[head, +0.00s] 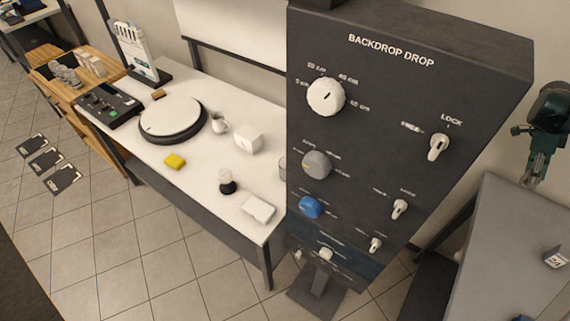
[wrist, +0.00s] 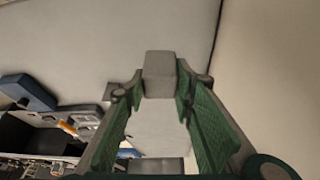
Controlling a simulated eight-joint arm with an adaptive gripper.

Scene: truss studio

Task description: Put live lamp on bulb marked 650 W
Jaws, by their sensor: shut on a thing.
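My gripper (wrist: 160,90) is shut on a grey block-like piece (wrist: 160,66) with a paler part below it, between the green finger pads in the wrist view. I cannot tell what this piece is or whether it is fixed to something. In the head view my green gripper (head: 545,125) is at the right edge, pointing down above a grey table; what it holds is not clear there. I cannot make out a lamp selector or any mark reading 650 W in either view.
A dark panel labelled BACKDROP DROP (head: 420,90) stands in the middle, with knobs and switches. A white table (head: 160,200) at left holds a round turntable (head: 172,116) and small items.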

